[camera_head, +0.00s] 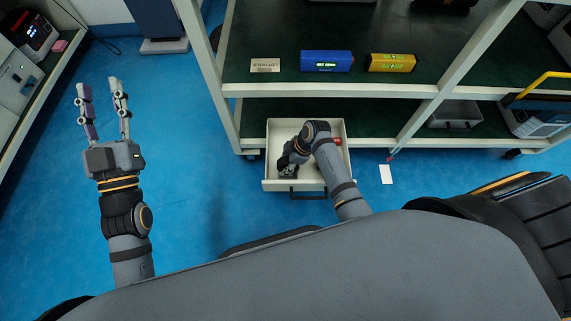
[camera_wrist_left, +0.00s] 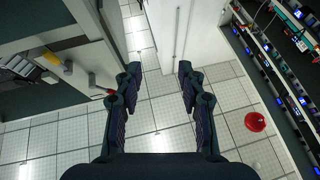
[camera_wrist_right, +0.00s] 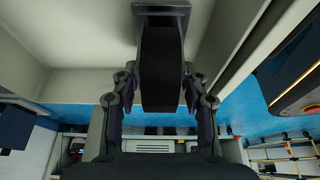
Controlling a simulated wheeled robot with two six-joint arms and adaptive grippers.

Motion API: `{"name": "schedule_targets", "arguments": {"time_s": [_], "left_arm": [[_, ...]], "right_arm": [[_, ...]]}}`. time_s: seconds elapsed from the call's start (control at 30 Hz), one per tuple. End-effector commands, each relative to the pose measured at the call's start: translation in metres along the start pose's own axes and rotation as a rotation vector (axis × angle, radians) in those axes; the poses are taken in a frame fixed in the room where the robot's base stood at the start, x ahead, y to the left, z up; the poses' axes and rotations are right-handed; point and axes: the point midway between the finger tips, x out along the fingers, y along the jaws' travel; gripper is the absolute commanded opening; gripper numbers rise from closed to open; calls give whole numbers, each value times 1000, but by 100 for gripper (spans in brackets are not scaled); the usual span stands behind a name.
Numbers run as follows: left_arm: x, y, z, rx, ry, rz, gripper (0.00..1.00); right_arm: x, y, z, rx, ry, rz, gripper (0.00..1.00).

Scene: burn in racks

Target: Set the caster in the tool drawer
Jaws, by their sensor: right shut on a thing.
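The tool drawer (camera_head: 272,150) is a white open drawer pulled out under the lower shelf in the head view. My right arm reaches down into it, and my right gripper (camera_head: 288,166) is inside, largely hidden by the arm. In the right wrist view my right gripper (camera_wrist_right: 158,92) is shut on the caster (camera_wrist_right: 160,60), a black wheel with a flat dark mounting plate at its top end. Pale drawer surfaces (camera_wrist_right: 75,40) lie close around it; I cannot tell whether the caster touches them. My left gripper (camera_head: 100,90) is open and empty over the blue floor.
A red item (camera_head: 338,142) shows at the drawer's right side. The shelf above carries a blue box (camera_head: 327,61), a yellow box (camera_head: 391,63) and a label card (camera_head: 265,65). A rack post stands left of the drawer. A white card (camera_head: 386,174) lies on the floor at right.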

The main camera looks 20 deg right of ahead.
Motion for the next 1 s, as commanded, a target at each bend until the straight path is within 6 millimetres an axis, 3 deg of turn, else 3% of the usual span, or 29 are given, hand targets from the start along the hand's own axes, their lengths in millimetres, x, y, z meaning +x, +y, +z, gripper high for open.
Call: {"name": "schedule_targets", "arguments": {"time_s": [0.13, 0.47, 0.5, 0.6, 0.67, 1.0], "left_arm": [[2, 0, -12, 3, 50, 1, 40], [2, 0, -14, 4, 58, 1, 40], [2, 0, -15, 4, 63, 1, 40], [2, 0, -15, 4, 62, 1, 40], [2, 0, -15, 4, 62, 1, 40], [3, 0, -15, 3, 59, 1, 40]], "right_arm": [[2, 1, 1, 0, 1, 2, 1], [3, 1, 1, 0, 1, 2, 1], [4, 0, 2, 0, 0, 2, 47], [4, 0, 2, 0, 0, 1, 61], [4, 0, 2, 0, 0, 1, 67], [1, 0, 0, 0, 0, 1, 67]]}}
